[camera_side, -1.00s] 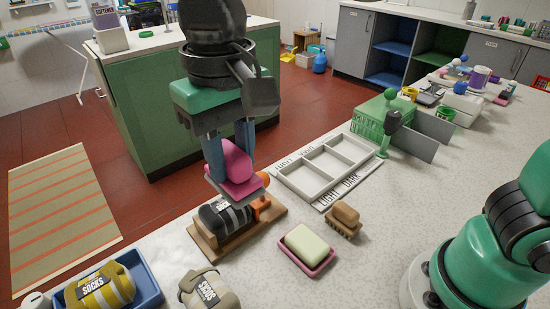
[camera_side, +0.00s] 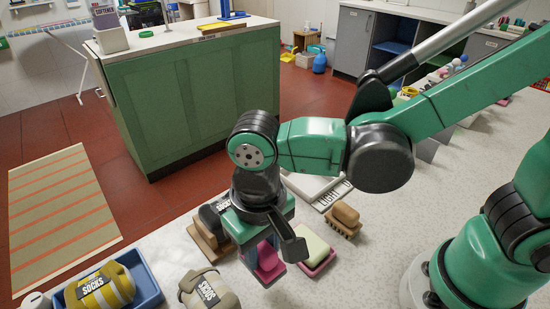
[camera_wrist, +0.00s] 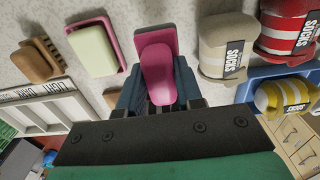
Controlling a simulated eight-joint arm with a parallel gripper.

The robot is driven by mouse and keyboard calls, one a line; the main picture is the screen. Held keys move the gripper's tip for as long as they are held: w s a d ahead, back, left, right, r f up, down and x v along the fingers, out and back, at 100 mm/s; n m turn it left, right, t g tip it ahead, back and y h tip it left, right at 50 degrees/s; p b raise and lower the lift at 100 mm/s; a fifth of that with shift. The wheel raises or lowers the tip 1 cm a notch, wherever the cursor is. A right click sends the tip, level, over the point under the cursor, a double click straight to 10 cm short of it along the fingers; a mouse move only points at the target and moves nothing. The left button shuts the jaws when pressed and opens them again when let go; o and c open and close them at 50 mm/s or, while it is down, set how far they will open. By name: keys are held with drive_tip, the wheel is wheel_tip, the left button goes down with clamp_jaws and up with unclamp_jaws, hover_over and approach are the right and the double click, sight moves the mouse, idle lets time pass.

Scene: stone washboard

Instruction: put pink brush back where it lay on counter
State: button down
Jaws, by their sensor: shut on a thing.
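The pink brush (camera_side: 267,258) is held between the fingers of my gripper (camera_side: 266,268), low over the counter (camera_side: 390,240) between the soap dish and the beige socks. In the wrist view the brush (camera_wrist: 157,72) shows its rounded pink handle and darker pink base, with my gripper's fingers (camera_wrist: 158,92) on either side. I cannot tell whether its underside touches the counter. The stone washboard (camera_side: 205,243), with dark rolled socks (camera_side: 212,218) on it, is partly hidden behind my gripper.
A green soap (camera_side: 313,246) in a pink dish (camera_side: 322,268) lies close on the right, with a wooden brush (camera_side: 344,220) beyond. Beige socks (camera_side: 205,288) stand to the left. A blue tray (camera_side: 148,285) holds yellow socks (camera_side: 98,290). Sorting tray (camera_side: 318,187) lies behind.

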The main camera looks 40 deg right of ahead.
sight(263, 270)
drive_tip(key=shift+f, duration=2.7)
drive_tip(key=c, duration=0.6)
unclamp_jaws()
drive_tip(key=shift+f, duration=0.15)
wheel_tip(263, 270, up, 12)
drive_tip(key=shift+r, duration=0.1)
drive_tip(key=w+d+t, duration=0.1)
drive_tip(key=d+t, duration=0.1)
drive_tip(key=d, duration=0.4)
drive_tip(key=w+d+t, duration=0.2)
drive_tip(key=d, duration=0.3)
drive_tip(key=w+d+t, duration=0.1)
drive_tip(key=d+t, duration=0.2)
drive_tip(key=d, duration=0.3)
drive_tip(key=shift+w+d+f, duration=0.25)
drive_tip(key=shift+d, duration=0.1)
